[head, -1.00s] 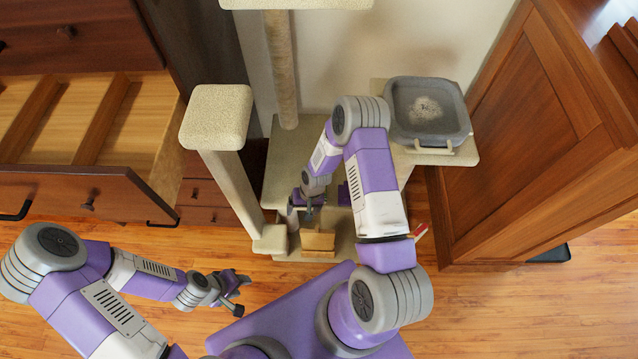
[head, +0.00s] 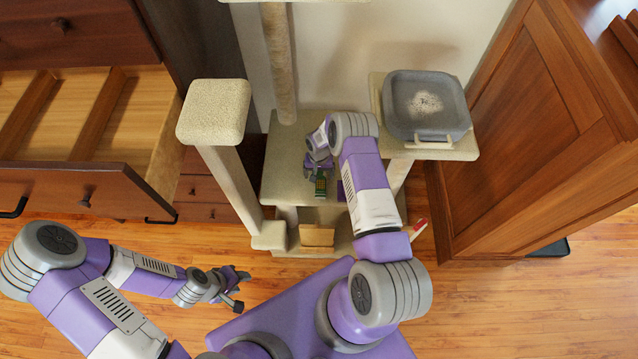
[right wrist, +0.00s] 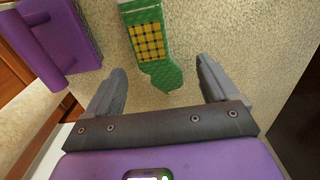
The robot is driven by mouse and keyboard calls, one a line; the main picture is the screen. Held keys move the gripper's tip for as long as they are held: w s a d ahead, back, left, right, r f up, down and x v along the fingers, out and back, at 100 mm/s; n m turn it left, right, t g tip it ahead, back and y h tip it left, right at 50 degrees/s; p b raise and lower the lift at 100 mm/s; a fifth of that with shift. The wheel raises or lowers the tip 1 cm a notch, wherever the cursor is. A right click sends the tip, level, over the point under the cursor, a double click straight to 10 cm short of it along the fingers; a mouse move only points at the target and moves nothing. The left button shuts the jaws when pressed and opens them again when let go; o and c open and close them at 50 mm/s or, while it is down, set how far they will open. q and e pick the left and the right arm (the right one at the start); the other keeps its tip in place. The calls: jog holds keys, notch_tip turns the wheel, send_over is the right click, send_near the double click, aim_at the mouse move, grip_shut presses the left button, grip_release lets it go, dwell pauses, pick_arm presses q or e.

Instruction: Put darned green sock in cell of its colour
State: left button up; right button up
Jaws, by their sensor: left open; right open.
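The green sock (head: 321,186) lies on the beige carpeted middle platform of the cat tree. In the right wrist view the sock (right wrist: 160,74) shows a yellow-and-black checked darn, and its top end runs out of the frame. My right gripper (head: 318,170) is over the platform at the sock. Its two fingers (right wrist: 160,88) are apart, with the sock's near end ahead of the gap between them and nothing held. My left gripper (head: 238,290) is open and empty, low over the floor. An open wooden drawer (head: 70,185) with divided cells is at the left; no cell colours show.
A purple object with a bar handle (right wrist: 55,40) lies beside the sock. A grey tray (head: 428,105) stands on the right perch. A carpeted post top (head: 214,112) rises between drawer and platform. A wooden cabinet (head: 530,140) is at the right.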

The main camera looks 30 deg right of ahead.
notch_tip(320, 180, down, 2)
jog(key=shift+f, duration=0.1)
jog(key=c, duration=1.2)
